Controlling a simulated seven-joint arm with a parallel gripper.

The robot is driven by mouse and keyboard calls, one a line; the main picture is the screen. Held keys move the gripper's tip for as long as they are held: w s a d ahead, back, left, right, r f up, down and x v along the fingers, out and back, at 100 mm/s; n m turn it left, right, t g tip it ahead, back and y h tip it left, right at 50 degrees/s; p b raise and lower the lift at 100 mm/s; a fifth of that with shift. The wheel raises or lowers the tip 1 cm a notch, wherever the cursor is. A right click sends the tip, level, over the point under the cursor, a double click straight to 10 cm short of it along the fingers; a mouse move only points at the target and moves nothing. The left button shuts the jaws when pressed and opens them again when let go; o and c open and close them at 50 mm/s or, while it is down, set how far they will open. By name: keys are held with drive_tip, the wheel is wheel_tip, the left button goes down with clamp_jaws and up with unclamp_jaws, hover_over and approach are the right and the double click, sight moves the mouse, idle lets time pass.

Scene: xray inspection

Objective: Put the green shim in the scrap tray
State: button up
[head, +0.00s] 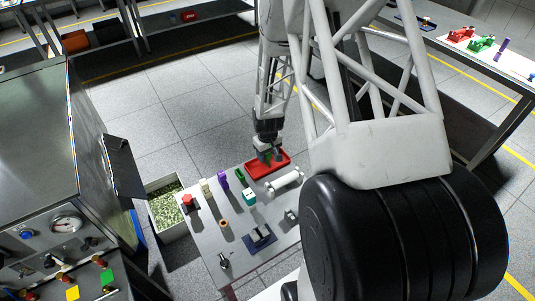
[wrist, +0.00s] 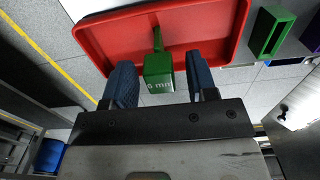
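The green shim (wrist: 158,70), marked "6 mm", shows between the fingers of my gripper (wrist: 161,78) in the wrist view. A gap shows on each side of it, so the fingers look open and apart from it. The shim's narrow part reaches over the red scrap tray (wrist: 105,38), and its block overlaps the tray's near rim in the picture. I cannot tell whether it touches the tray. In the head view my gripper (head: 267,150) is over the red tray (head: 282,168) at the table's far edge, mostly hiding the shim.
Another green piece (head: 239,175) and a purple piece (head: 223,181) stand left of the tray. A white cylinder (head: 286,184), a teal-and-white block (head: 249,197) and a blue fixture (head: 259,238) are nearer. A bin of green bits (head: 168,206) stands left of the table.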

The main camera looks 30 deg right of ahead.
wheel_tip(320, 180, up, 12)
drive_tip(key=shift+r, duration=0.15)
idle(0.8)
idle(0.4)
drive_tip(key=s+a+r+t, duration=0.1)
drive_tip(key=s+a+r, duration=0.4)
drive_tip(key=r, duration=0.4)
drive_tip(key=s+a+r, duration=0.4)
drive_tip(key=a+r, duration=0.3)
drive_tip(key=r, duration=0.3)
drive_tip(key=s+a+r, duration=0.4)
drive_tip(key=s, duration=0.4)
drive_tip(key=s+a+r+t, duration=0.1)
drive_tip(key=s+a+r, duration=0.4)
drive_tip(key=s, duration=0.4)
drive_tip(key=shift+r+t, duration=0.25)
drive_tip(key=shift+t, duration=0.05)
